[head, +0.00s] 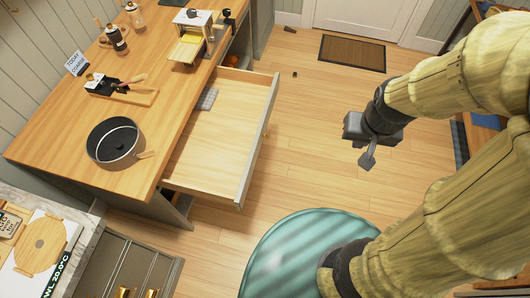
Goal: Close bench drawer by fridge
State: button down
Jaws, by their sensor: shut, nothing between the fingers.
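The bench drawer (222,133) is pulled well out from under the wooden bench (152,123) in the head view. Its grey front panel (259,140) faces right, toward my arm. A small grey patterned item (207,99) lies inside near the drawer's back; the rest of the drawer floor looks bare. My gripper (367,159) hangs over the floor to the right of the drawer, apart from it. Its fingers are together and hold nothing. No fridge can be told for sure.
A dark pot (112,143) stands on the bench near its front corner. Grey cabinets (127,265) are at lower left. A doormat (352,53) lies by the door. The wooden floor (310,115) between drawer and gripper is mostly clear, with small dark bits farther back.

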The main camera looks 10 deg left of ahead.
jog(key=w+a+f+m+y+b, duration=0.3)
jog(key=f+m+b, duration=0.3)
jog(key=f+b, duration=0.3)
jog(key=w+a+f+m+g+y+b, duration=0.1)
jog(key=w+a+f+m+y+b, duration=0.2)
jog(key=f+b, duration=0.6)
jog(key=w+a+f+m+g+y+b, duration=0.1)
jog(key=w+a+f+m+y+b, duration=0.2)
jog(key=w+a+f+m+b, duration=0.4)
notch_tip(320, 180, down, 6)
jog(key=a+m+b, duration=0.1)
jog(key=m+b, duration=0.2)
jog(key=shift+r, duration=0.1)
jog(key=b, duration=0.3)
send_near(256, 155)
jog(key=x, duration=0.4)
jog(key=d+f+x, duration=0.1)
jog(key=shift+w+a+f, duration=0.15)
jog(key=shift+a+f, duration=0.1)
jog(key=shift+a, duration=0.5)
